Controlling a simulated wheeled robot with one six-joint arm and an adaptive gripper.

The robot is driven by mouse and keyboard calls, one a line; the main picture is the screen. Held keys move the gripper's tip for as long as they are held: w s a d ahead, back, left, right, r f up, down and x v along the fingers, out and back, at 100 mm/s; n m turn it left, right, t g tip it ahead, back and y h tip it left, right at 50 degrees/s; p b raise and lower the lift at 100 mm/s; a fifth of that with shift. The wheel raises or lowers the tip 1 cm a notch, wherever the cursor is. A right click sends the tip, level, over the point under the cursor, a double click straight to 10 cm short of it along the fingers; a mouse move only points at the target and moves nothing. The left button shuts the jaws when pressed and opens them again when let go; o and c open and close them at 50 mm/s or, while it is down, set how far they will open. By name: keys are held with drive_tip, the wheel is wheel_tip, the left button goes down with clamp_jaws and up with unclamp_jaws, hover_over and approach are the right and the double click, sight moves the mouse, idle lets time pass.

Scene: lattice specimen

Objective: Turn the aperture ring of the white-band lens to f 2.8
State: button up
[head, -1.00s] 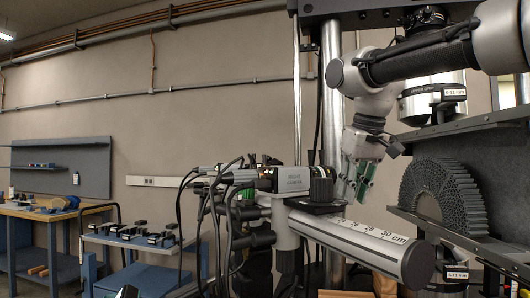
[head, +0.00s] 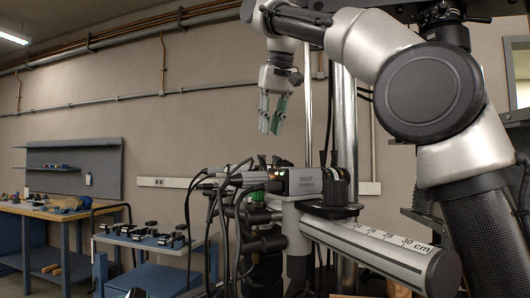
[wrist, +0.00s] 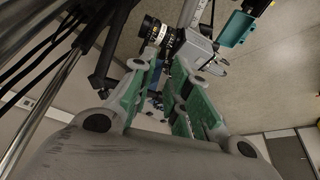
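My gripper (head: 272,118) hangs in the air with its green-padded fingers pointing down, above and left of the camera box. In the wrist view its fingers (wrist: 160,95) stand apart with nothing between them. A grey box labelled as the right camera (head: 303,181) sits on the rail, with a black ribbed lens (head: 337,188) beside it. The wrist view shows a black lens with white markings (wrist: 156,33) beyond the fingertips. I cannot tell whether this is the white-band lens, and its aperture numbers are too small to read.
A thick scaled rail (head: 375,248) runs below the camera toward the front right. Black cables (head: 222,215) hang left of the camera. A shelf with small black parts (head: 145,238) and a wooden bench (head: 60,213) stand at the left. The space around my gripper is free.

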sight(264, 158)
drive_tip(key=x, duration=0.7)
drive_tip(key=shift+w+a+f, duration=0.15)
drive_tip(key=shift+a+f, duration=0.1)
drive_tip(key=shift+f, duration=0.05)
clamp_jaws()
